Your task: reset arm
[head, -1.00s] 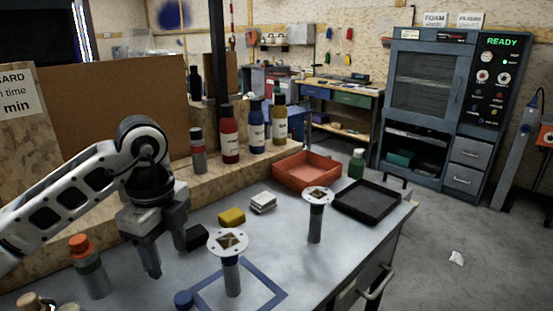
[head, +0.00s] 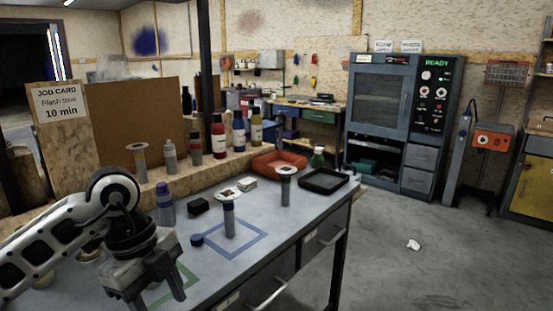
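My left arm comes in from the left, and its gripper (head: 158,303) points down over the near left part of the workbench. Its two fingers are apart with nothing visible between them. The gripper is near a green taped outline (head: 186,284) on the bench top. A blue taped square (head: 262,244) lies farther right, with a round-topped stand (head: 229,218) in it. A second round-topped stand (head: 285,188) is farther back. My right arm and gripper are not in view.
A red tray (head: 278,163), a black tray (head: 323,182) and a black block (head: 198,206) are on the bench. Bottles (head: 218,137) line the back ledge. A blue-grey cabinet (head: 380,90) stands behind. The floor (head: 400,270) at right is mostly clear, with one white scrap (head: 413,245).

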